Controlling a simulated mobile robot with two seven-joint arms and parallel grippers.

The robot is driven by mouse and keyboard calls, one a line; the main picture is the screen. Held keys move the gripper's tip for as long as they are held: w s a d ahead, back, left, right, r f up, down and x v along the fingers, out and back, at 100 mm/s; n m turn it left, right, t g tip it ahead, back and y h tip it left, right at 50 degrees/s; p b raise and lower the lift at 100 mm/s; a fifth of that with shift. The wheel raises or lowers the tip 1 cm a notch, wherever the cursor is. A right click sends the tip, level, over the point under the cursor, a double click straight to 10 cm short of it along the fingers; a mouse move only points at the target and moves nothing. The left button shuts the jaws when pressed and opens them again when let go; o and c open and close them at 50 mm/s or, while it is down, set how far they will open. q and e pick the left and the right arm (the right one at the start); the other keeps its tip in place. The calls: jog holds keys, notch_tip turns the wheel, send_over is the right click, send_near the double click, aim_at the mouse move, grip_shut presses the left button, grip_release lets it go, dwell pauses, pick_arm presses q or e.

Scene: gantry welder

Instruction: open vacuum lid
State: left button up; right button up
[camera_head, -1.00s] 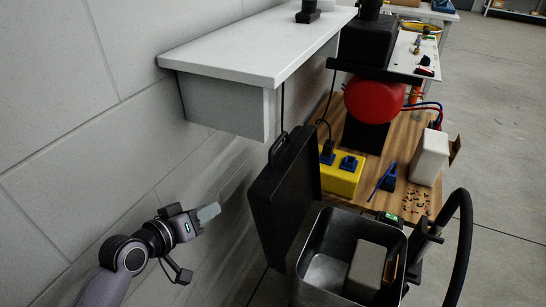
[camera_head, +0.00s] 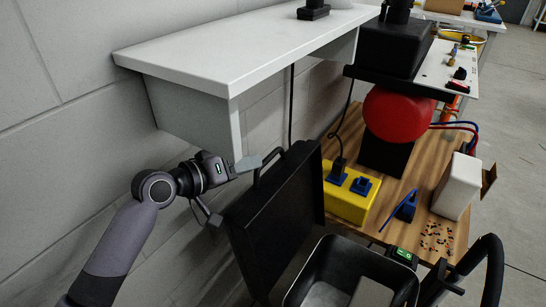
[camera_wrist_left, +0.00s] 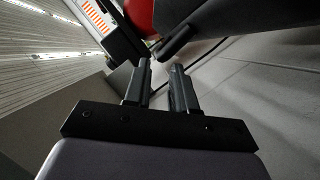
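The vacuum's black lid (camera_head: 285,215) stands raised and steeply tilted on the left side of the open vacuum bin (camera_head: 330,250). A handle (camera_head: 268,165) sticks out from the lid's upper edge. My left gripper (camera_head: 250,163) is just left of this handle, its tips very close to it; contact cannot be told. In the left wrist view, the left gripper's fingers (camera_wrist_left: 160,68) are parallel with a narrow gap and nothing held between them. A dark part, apparently of the lid, shows beyond them at upper right. My right gripper is not in view.
A white shelf (camera_head: 245,60) juts from the wall above my left arm. A wooden table (camera_head: 400,160) on the right carries a yellow box (camera_head: 348,200), a red ball-shaped thing (camera_head: 397,112) and a white box (camera_head: 456,187). A black hose (camera_head: 492,265) curves at lower right.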

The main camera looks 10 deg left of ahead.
aim_at(267, 158)
pick_arm(q)
jog(key=x, duration=0.4)
jog(key=shift+w+d+f+b, duration=0.15)
jog(key=shift+w+d+b, duration=0.1)
jog(key=shift+b, duration=0.1)
jog(key=shift+x, duration=0.8)
grip_shut()
jog(key=s+d+r+m+p, duration=0.1)
jog(key=s+d+p, duration=0.2)
jog(key=d+p, duration=0.4)
jog(key=shift+d+r+y, duration=0.25)
jog(key=shift+d+y, duration=0.05)
